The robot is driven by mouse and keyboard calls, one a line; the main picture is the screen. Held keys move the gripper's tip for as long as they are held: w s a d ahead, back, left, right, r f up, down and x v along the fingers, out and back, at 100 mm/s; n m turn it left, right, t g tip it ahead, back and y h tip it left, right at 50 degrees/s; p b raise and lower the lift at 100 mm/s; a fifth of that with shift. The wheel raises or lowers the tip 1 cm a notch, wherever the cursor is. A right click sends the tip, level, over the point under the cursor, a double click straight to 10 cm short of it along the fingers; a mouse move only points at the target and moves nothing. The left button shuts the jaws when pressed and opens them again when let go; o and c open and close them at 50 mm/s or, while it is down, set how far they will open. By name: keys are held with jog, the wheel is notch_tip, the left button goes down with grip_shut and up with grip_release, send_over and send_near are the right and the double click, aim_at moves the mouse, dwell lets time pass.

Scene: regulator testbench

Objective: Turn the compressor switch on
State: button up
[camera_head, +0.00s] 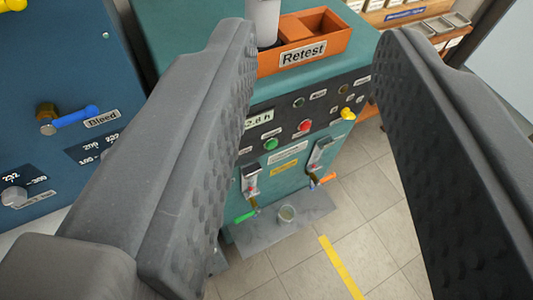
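My gripper (316,38) is open, with one dark grey textured finger on each side of the view and nothing between them. Between the fingers, farther off, stands a teal bench unit with a dark control panel (284,118). The panel carries a red button (305,126), a green button (271,144), a yellow knob (348,113) and several small round controls with labels. The labels are too small to read, so I cannot tell which control is the compressor switch. The gripper touches none of them. The left finger hides the panel's left end.
An orange "Retest" tray (316,62) sits on top of the unit. A blue cabinet (60,70) with a blue bleed lever (77,116) stands left.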

jog(key=w+d+f+n+y+p, duration=0.15)
jog(key=w+d+f, duration=0.25)
jog(key=w+f, duration=0.55)
jog(key=w+d+f+n+p, duration=0.1)
jog(key=w+d+f+n, duration=0.4)
jog(key=f, duration=0.7)
jog(key=a+f+y, duration=0.4)
jog(key=f+y, duration=0.1)
jog(key=f, duration=1.1)
jog(key=s+a+f+y+p, duration=0.2)
jog(key=s+a+f+y, duration=0.25)
jog(key=s+f, duration=0.2)
jog(key=b+x, duration=0.1)
jog(key=x, duration=1.2)
jog(key=shift+a+f+h, duration=0.25)
jog(key=shift+f+h, duration=0.05)
jog(key=shift+w+m, duration=0.1)
jog(key=shift+m, duration=0.15)
grip_shut()
